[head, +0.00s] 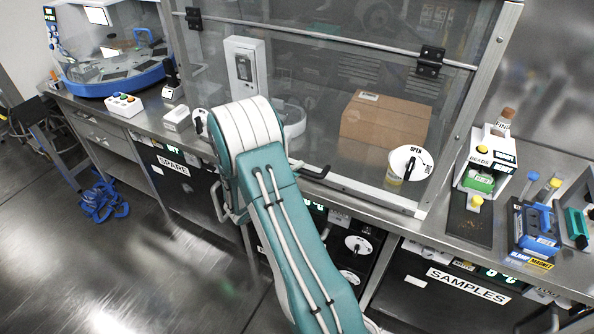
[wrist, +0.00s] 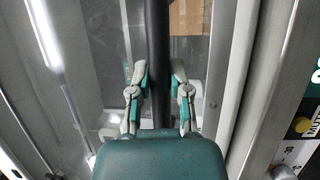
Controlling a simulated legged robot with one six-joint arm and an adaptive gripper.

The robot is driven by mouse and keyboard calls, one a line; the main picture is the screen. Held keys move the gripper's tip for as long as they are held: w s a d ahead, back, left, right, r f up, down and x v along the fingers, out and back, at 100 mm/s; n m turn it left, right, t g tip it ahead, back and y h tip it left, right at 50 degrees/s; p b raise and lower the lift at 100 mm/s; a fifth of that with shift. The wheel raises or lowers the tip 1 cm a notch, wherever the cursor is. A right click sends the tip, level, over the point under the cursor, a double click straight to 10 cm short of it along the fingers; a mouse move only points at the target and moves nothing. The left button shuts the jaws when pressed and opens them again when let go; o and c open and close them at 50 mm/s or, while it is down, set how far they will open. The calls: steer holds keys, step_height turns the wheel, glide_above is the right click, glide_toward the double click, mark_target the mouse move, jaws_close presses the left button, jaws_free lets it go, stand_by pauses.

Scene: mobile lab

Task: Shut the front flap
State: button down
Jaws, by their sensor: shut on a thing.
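The front flap (head: 330,75) is a clear framed panel hung from black hinges (head: 430,62) along a metal rail. It hangs down in front of a cabinet; I cannot tell whether its lower edge touches the frame.
A cardboard box (head: 385,122) shows behind the clear panel. A white dial marked OPEN (head: 410,163) is at the panel's lower right. A beads dispenser (head: 488,160) and a blue clamp holder (head: 535,230) stand on the bench to the right. Open floor lies at left.

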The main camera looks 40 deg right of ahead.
steer(key=d, duration=0.1)
steer(key=w+d, duration=0.1)
steer(key=d, duration=0.1)
steer(key=shift+w+d+f, duration=0.15)
steer(key=shift+d+f, duration=0.05)
steer(key=shift+f, duration=0.2)
steer(key=shift+a, duration=0.1)
steer(key=c, duration=0.6)
jaws_free()
steer(key=shift+o, duration=0.2)
steer(key=shift+d, duration=0.3)
glide_toward(308, 161)
steer(key=a, duration=0.3)
steer(key=shift+w+a+f, duration=0.1)
steer(key=shift+f, duration=0.1)
